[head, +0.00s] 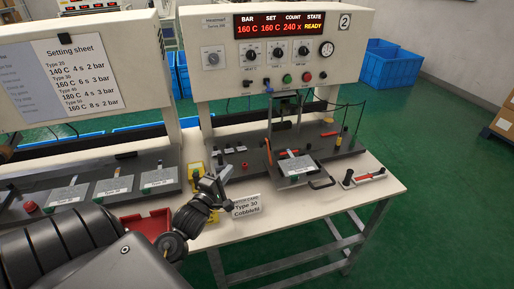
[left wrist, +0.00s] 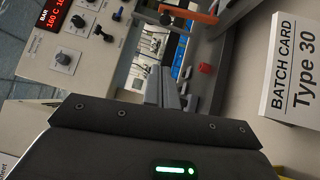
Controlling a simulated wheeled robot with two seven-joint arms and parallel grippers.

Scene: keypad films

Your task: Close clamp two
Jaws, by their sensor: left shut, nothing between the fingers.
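The station marked 2 has a dark bed (head: 240,163) holding a plate with a labelled card (head: 297,165). Two orange-red clamp handles show: one left of the plate (head: 268,151) stands tilted up, one behind it at the right (head: 329,134) lies nearly flat. No number on either clamp is readable. My left gripper (head: 224,180) is shut and empty, in front of the bed's left end, above the batch card. In the left wrist view its fingers (left wrist: 162,88) are together, with an orange bar (left wrist: 190,17) and a red knob (left wrist: 206,69) beyond them. My right gripper is not in view.
The panel display (head: 280,25) reads READY. The batch card (head: 246,205), Type 30, stands at the table's front edge. A red tray (head: 146,224) and yellow parts (head: 196,172) are near my arm. A red-handled tool (head: 364,177) lies at the right. Thin posts rise behind the plate.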

